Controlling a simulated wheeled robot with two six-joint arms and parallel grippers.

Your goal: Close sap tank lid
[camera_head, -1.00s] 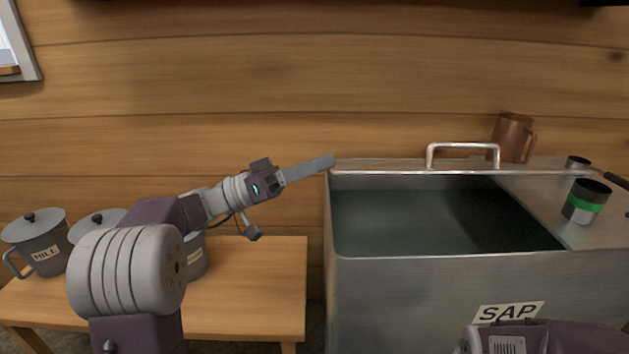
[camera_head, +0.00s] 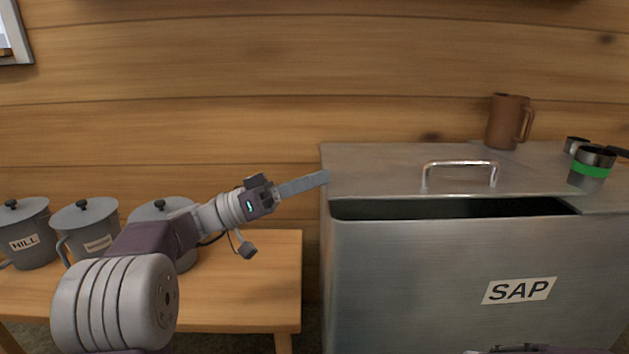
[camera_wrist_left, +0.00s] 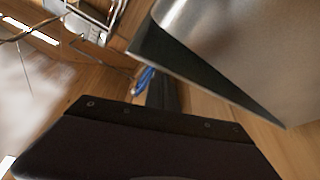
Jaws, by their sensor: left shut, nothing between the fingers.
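The steel sap tank (camera_head: 400,270) stands at the right with a "SAP" label on its front. Its flat lid (camera_head: 380,170), with a bar handle (camera_head: 460,164), covers the rear of the top. A dark gap shows between the lid's front edge and the front wall, so the lid is partly open. My left gripper (camera_head: 325,178) is shut and empty, its tip at the lid's left edge; I cannot tell whether they touch. The left wrist view shows a metal corner of the tank (camera_wrist_left: 245,50) close by.
A brown mug (camera_head: 505,122) and a green-banded cup (camera_head: 591,168) stand on top at the back right. Several lidded pots, one labelled "HILL" (camera_head: 25,235), stand on a wooden bench (camera_head: 240,290) at left. A gap separates bench and tank.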

